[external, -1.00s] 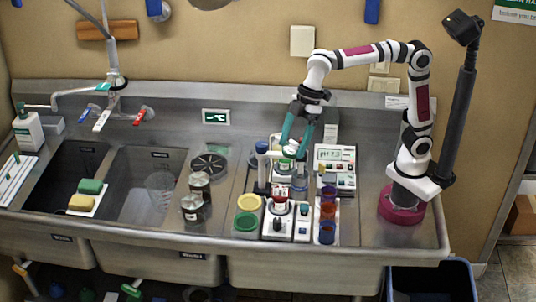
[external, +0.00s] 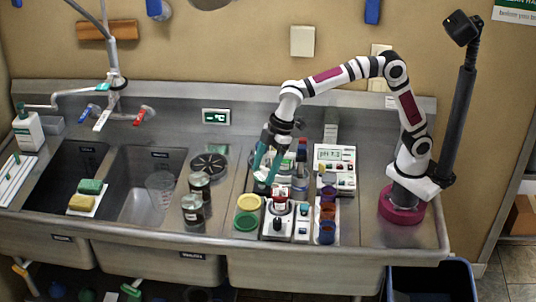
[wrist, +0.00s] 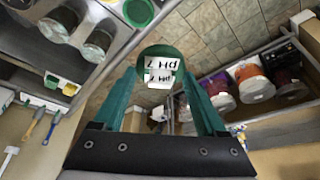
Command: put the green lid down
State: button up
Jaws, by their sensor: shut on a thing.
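My gripper (external: 266,178) is shut on a green lid, with its teal fingers pointing down over the counter left of the instruments. In the wrist view the held green lid (wrist: 147,52) sits between the fingertips, and white "pH 7" labels show within its round outline. In the external view it is small and partly hidden by the fingers. Its gap to the counter cannot be told. Another green round piece (external: 246,222) lies on the counter in front, below a yellow round piece (external: 248,202).
Two dark jars (external: 193,208) stand to the left, beside the sink basin (external: 140,205). A white meter (external: 335,160) and several colored cups (external: 327,232) stand to the right. A small device with a red-topped jar (external: 280,205) is close to my gripper.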

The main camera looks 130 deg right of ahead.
jog(key=s+d+f+m+h, duration=0.1)
jog(key=s+d+f+m, duration=0.25)
jog(key=d+f, duration=0.75)
jog(key=f, duration=0.3)
jog(key=d+f, duration=0.1)
jog(key=f, duration=0.5)
jog(key=shift+s+d+f, duration=0.1)
jog(key=shift+d, duration=0.15)
jog(key=shift+f, duration=0.25)
jog(key=o, duration=1.2)
jog(key=shift+o, duration=0.2)
jog(key=v, duration=1.3)
jog(key=s+a+r+g+y, duration=0.1)
jog(key=s+a+r, duration=0.1)
jog(key=a, duration=0.7)
jog(key=s+a+r+y, duration=0.1)
jog(key=s+a+r, duration=0.1)
jog(key=a, duration=0.6)
jog(key=s+a+g+y, duration=0.1)
jog(key=s+a+g, duration=0.2)
jog(key=s+a, duration=1.3)
jog(key=s+m, duration=0.1)
jog(key=s, duration=0.2)
jog(key=shift+s+g, duration=0.3)
